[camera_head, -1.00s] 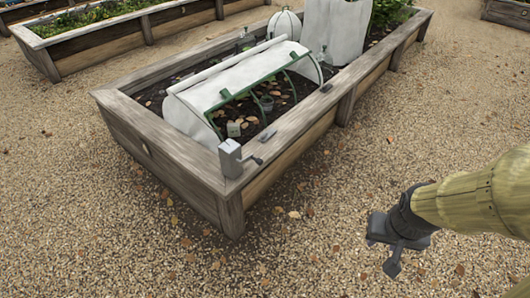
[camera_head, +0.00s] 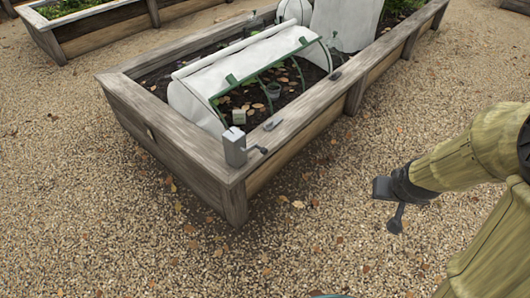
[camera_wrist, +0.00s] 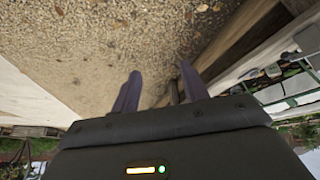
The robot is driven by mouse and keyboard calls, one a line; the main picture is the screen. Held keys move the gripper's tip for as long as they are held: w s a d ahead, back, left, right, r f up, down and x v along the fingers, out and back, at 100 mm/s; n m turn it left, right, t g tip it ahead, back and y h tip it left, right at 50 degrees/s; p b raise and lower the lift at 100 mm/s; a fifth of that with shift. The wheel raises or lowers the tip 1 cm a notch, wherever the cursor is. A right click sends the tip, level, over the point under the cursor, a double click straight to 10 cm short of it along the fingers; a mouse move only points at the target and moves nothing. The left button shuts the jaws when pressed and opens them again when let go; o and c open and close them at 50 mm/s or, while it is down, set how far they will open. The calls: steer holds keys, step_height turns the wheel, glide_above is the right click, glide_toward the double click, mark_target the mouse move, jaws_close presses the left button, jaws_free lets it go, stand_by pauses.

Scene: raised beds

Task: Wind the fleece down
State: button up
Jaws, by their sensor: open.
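The white fleece (camera_head: 240,68) lies over the back and left side of a green hoop frame (camera_head: 262,82) on the raised bed. The frame's near right side is uncovered and shows soil. A grey winder box (camera_head: 235,150) with a small crank handle (camera_head: 259,149) sits on the bed's near corner. My gripper (camera_head: 388,203) is to the right of that corner, above the gravel and apart from the winder. In the wrist view my gripper (camera_wrist: 160,90) has its two fingers spread, with no held object clearly visible. The fleece's frame shows at that view's right edge.
The bed's wooden rim (camera_head: 178,128) is a raised edge around the soil. A small grey item (camera_head: 272,124) lies on the rim beyond the winder. Pots and leaves lie under the hoops. Another planted bed (camera_head: 95,32) stands at the upper left. Open gravel (camera_head: 120,235) surrounds the bed.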

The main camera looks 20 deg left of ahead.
mark_target(266, 152)
steer(key=w+a+f+n+t+y+b, duration=0.1)
steer(key=w+a+f+n+t+y, duration=0.3)
steer(key=w, duration=0.5)
steer(key=w+a+f+n+t+y, duration=0.15)
steer(key=w+a+f, duration=0.25)
steer(key=w+a, duration=0.45)
steer(key=s+a+f+n+g+y, duration=0.2)
steer(key=a+f+n+y, duration=0.1)
steer(key=a+f+y, duration=0.1)
steer(key=s+a+f+n+g+y+b, duration=0.1)
steer(key=s+a+f+n+g+y, duration=0.1)
steer(key=a+f+y, duration=0.3)
steer(key=shift+a+n+g+y, duration=0.35)
steer(key=shift+a+n+y, duration=0.4)
steer(key=shift+y, duration=0.5)
steer(key=b+x, duration=0.3)
steer(key=x, duration=0.5)
steer(key=b+x, duration=0.3)
steer(key=x, duration=0.5)
steer(key=shift+a+f, duration=0.2)
steer(key=shift+w+a+r, duration=0.1)
steer(key=shift+w+a, duration=0.1)
steer(key=shift+a, duration=0.15)
